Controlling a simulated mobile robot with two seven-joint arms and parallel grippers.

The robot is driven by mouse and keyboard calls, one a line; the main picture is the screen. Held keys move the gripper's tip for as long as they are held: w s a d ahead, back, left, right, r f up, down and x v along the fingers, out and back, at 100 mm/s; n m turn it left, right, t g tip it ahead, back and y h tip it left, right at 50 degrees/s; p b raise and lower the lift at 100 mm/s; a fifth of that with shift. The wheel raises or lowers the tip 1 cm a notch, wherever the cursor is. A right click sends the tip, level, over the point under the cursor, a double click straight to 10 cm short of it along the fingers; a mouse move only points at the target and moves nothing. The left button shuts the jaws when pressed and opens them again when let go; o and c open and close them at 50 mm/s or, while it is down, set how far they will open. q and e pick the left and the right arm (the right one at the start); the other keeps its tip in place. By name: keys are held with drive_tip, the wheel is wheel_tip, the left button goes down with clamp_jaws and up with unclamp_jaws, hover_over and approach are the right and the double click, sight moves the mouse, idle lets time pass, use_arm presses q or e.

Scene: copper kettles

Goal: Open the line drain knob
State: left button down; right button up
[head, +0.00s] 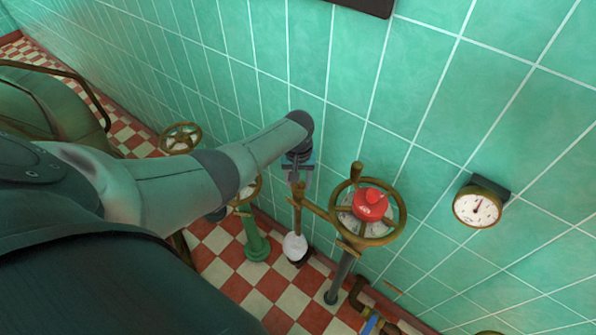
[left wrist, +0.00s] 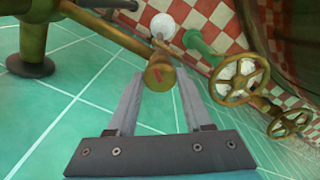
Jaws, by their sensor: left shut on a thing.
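A brass handwheel (head: 399,222) with a red centre cap (head: 370,204) stands close to the tiled wall in the head view. A brass arm reaches left from it to an upright brass knob (head: 298,205). My left gripper (head: 298,184) points down at this knob and is shut on it. In the left wrist view, the knob's round end (left wrist: 159,72), with a small red mark, sits between the two grey fingers. I can read no label naming the line drain knob. My right gripper is not in view.
A gauge (head: 477,208) is on the wall at the right. A blue-handled pipe fitting (head: 370,324) is low at the bottom right.

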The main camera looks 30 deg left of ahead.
sight(298, 185)
use_arm(q)
drive_tip(key=n+p, duration=0.1)
drive_tip(key=n, duration=0.2)
drive_tip(key=shift+r+n, duration=0.1)
drive_tip(key=shift+n, duration=0.2)
drive_tip(key=shift+n+p, duration=0.65)
drive_tip(key=shift+n, duration=1.35)
drive_tip(key=shift+w+a, duration=0.1)
drive_tip(key=shift+c, duration=1.5)
unclamp_jaws()
wheel_tip(298, 185, up, 15)
drive_tip(key=p, duration=0.9)
